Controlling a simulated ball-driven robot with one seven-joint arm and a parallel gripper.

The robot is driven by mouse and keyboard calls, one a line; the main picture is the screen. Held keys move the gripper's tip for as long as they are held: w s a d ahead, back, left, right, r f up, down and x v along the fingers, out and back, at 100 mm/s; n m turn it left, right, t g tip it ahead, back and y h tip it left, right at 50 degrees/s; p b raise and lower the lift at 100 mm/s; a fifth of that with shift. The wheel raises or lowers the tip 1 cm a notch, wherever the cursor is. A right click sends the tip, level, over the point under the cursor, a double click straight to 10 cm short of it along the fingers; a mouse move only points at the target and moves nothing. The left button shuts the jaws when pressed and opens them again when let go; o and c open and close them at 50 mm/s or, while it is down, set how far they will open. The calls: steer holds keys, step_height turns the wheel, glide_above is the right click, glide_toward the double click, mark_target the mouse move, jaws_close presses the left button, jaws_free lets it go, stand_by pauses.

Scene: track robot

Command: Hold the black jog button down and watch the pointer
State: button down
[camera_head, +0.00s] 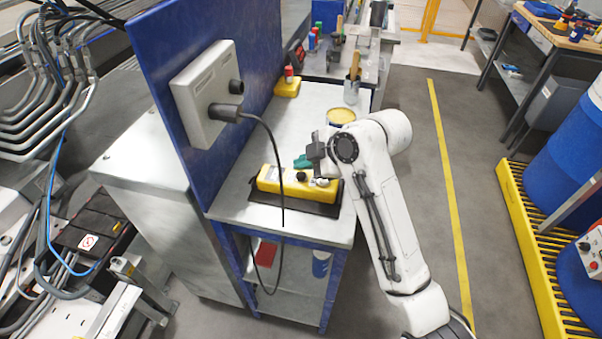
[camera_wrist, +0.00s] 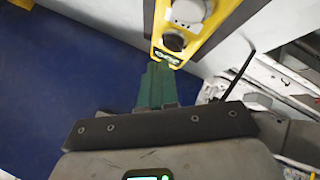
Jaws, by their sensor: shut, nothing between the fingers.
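A yellow control box (camera_head: 270,181) lies on a dark mat on the white bench top. A round black button (camera_head: 301,176) stands on its top, beside a round pale part (camera_head: 322,182). In the wrist view the black button (camera_wrist: 174,42) shows just beyond my fingertips. My gripper (camera_head: 301,162) has green fingers, shut and empty, over the box near the button. In the wrist view my gripper (camera_wrist: 158,68) points at the button end of the yellow box (camera_wrist: 218,20). I cannot tell whether the fingers touch it. No pointer can be made out.
A blue panel (camera_head: 165,45) with a grey box (camera_head: 205,95) stands left of the bench. A black cable (camera_head: 281,190) hangs from that box across the bench front. A yellow-rimmed tin (camera_head: 341,116) and a smaller yellow box (camera_head: 287,88) stand behind.

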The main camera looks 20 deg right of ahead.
mark_target(304, 176)
steer(key=shift+f, duration=0.1)
steer(key=shift+f, duration=0.3)
steer(key=shift+f+b, duration=0.4)
steer(key=shift+f, duration=0.15)
stand_by(0.6)
steer(key=shift+r, duration=0.1)
stand_by(4.4)
steer(key=shift+r+p, duration=0.85)
steer(key=shift+r, duration=0.05)
steer(key=shift+r+p, duration=2.1)
steer(key=shift+r, duration=0.4)
